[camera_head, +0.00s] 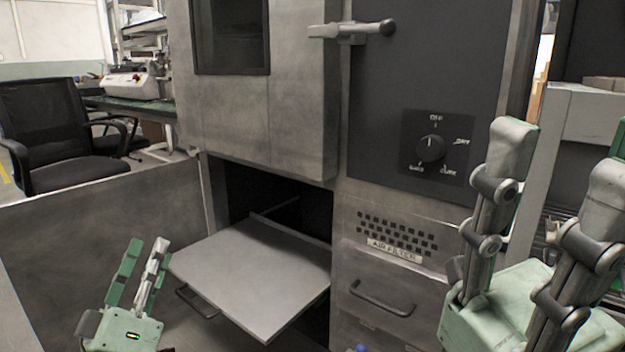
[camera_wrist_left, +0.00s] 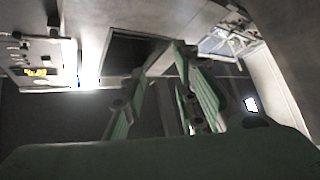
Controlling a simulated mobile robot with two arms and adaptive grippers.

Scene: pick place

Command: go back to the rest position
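My left gripper (camera_head: 148,243) is at the lower left of the head view, fingers up, with a gap between them and nothing held. It is in front of a pulled-out grey shelf (camera_head: 250,275), to the left of its front edge. The left wrist view shows its green fingers (camera_wrist_left: 172,60) with nothing between them. My right gripper (camera_head: 565,150) is large and close at the right edge, its two fingers raised and well apart, empty. Part of it is cut off by the frame.
A grey cabinet (camera_head: 262,125) with a handle (camera_head: 352,31), a knob panel (camera_head: 431,148) and a drawer handle (camera_head: 382,297) fills the middle. An open bay is behind the shelf. A low grey panel (camera_head: 100,225) and a black chair (camera_head: 65,135) are at left.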

